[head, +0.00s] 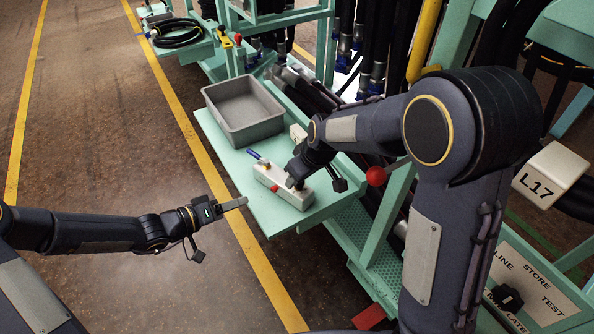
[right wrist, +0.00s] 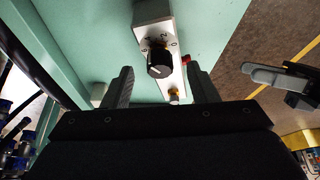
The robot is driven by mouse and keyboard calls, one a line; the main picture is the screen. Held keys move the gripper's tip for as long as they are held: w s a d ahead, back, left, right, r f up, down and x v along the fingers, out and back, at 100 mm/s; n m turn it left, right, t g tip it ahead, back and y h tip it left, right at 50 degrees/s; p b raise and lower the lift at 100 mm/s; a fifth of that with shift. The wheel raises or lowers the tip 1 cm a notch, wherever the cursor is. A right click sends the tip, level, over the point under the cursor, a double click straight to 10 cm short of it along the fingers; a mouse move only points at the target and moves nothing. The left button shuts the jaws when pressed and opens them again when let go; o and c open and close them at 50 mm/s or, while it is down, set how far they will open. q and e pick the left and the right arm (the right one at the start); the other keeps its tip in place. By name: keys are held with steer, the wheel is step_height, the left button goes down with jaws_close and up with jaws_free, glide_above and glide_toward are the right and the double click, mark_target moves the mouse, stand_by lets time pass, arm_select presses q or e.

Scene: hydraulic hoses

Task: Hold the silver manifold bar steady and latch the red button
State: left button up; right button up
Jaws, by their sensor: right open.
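The silver manifold bar (head: 298,196) lies on a light green shelf; part of it is hidden under my right gripper (head: 294,182). The red button (head: 275,187) shows on the bar's near side; a small red part (right wrist: 186,60) also shows beside the bar in the right wrist view. A black pointer knob (right wrist: 160,63) sits on the bar's numbered face (right wrist: 150,20), between and beyond the fingers of my right gripper (right wrist: 160,88), which is open and empty. My left gripper (head: 233,204) is off the shelf's left edge, apart from the bar, its fingers seemingly together with nothing between them.
A grey bin (head: 243,110) stands on the green shelf (head: 232,160) behind the bar. A red ball knob (head: 376,176) is right of the bar. Open floor lies left of the shelf.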

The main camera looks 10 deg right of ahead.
mark_target(283, 184)
steer(key=shift+x, duration=1.3)
jaws_close()
arm_select(q)
jaws_close()
stand_by(0.9)
